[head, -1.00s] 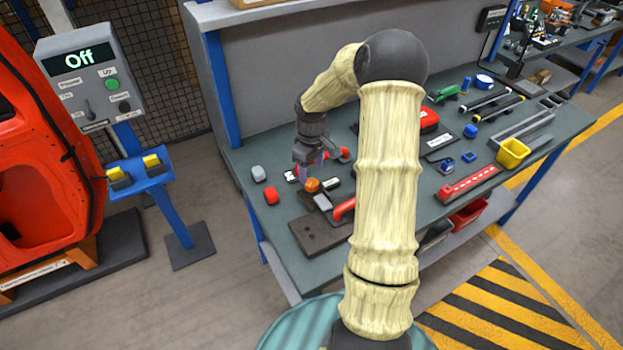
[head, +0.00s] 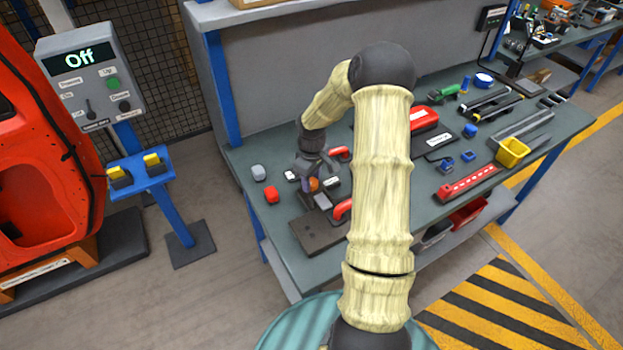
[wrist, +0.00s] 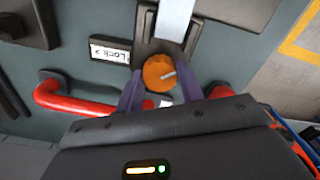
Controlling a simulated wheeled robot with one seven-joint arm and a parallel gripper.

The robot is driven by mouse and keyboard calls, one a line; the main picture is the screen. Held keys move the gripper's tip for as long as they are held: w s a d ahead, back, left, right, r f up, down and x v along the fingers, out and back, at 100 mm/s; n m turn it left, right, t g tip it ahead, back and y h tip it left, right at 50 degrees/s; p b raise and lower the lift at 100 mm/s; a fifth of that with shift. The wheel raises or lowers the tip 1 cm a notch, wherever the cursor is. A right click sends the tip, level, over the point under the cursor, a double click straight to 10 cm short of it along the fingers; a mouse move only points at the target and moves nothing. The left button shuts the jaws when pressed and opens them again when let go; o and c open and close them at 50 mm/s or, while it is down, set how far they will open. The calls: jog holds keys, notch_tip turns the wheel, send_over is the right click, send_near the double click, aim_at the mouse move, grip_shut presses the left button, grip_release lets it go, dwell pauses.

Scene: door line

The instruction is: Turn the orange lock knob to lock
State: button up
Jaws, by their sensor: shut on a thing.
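In the head view my gripper (head: 312,184) is down at the bench, and the knob (head: 313,184) is partly hidden by the fingers.
A red handle (wrist: 65,100) lies close to my gripper. A dark plate (head: 317,233) is in front on the bench (head: 285,262). A control box (head: 92,82) reading "Off" stands further left.

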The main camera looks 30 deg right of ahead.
jog(key=shift+m, duration=0.5)
jog(key=m+b, duration=0.1)
jog(key=m, duration=0.4)
jog(key=shift+m, duration=0.3)
jog(key=m, duration=0.3)
jog(key=shift+w, duration=0.1)
jog(key=shift+m, duration=2)
jog(key=o, duration=1)
jog(key=shift+r, duration=0.1)
